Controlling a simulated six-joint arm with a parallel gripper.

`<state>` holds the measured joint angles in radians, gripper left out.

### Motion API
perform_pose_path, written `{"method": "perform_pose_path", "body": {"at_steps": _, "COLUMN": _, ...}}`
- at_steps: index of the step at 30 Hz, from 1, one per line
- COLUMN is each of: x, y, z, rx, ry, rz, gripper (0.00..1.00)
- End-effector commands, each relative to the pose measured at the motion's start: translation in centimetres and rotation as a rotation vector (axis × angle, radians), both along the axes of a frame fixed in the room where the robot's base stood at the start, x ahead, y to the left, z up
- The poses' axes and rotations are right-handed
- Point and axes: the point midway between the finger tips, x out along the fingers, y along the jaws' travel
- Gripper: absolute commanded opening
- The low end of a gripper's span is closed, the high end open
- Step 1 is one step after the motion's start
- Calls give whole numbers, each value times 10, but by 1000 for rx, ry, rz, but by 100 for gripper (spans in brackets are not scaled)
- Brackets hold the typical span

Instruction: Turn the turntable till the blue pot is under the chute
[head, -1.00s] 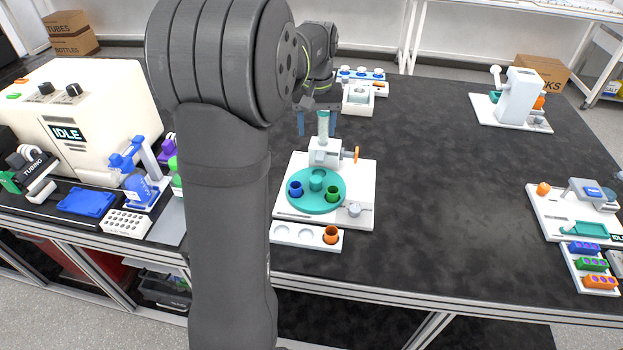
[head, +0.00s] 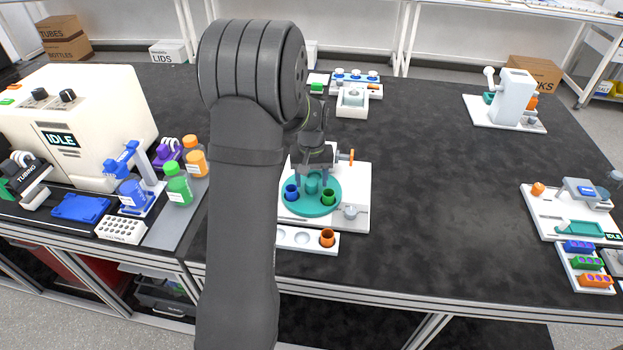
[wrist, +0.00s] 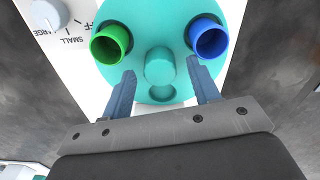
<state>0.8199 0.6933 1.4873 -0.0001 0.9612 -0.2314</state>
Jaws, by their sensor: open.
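The teal turntable (head: 312,207) sits on a white base (head: 359,195) with a round teal knob (head: 312,184) at its middle. The blue pot (head: 291,193) stands on its left side and the green pot (head: 328,197) on its right in the head view. In the wrist view, the blue pot (wrist: 208,40) is at right, the green pot (wrist: 110,43) at left, and the knob (wrist: 160,67) between them. My gripper (wrist: 163,82) is open, its fingers over the disc near the knob. The chute is hidden behind my gripper in the head view.
A white rack (head: 298,246) in front of the base holds an orange pot (head: 327,237). A grey dial (head: 351,212) and an orange lever (head: 351,155) are on the base. Bottles (head: 177,185) stand at left.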

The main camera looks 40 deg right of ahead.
Motion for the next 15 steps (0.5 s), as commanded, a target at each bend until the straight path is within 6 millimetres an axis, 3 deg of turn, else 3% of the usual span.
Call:
{"method": "perform_pose_path", "body": {"at_steps": 9, "x": 0, "y": 0, "z": -3, "rx": 0, "ry": 0, "rz": 0, "gripper": 56}}
{"method": "perform_pose_path", "body": {"at_steps": 15, "x": 0, "y": 0, "z": -3, "rx": 0, "ry": 0, "rz": 0, "gripper": 18}}
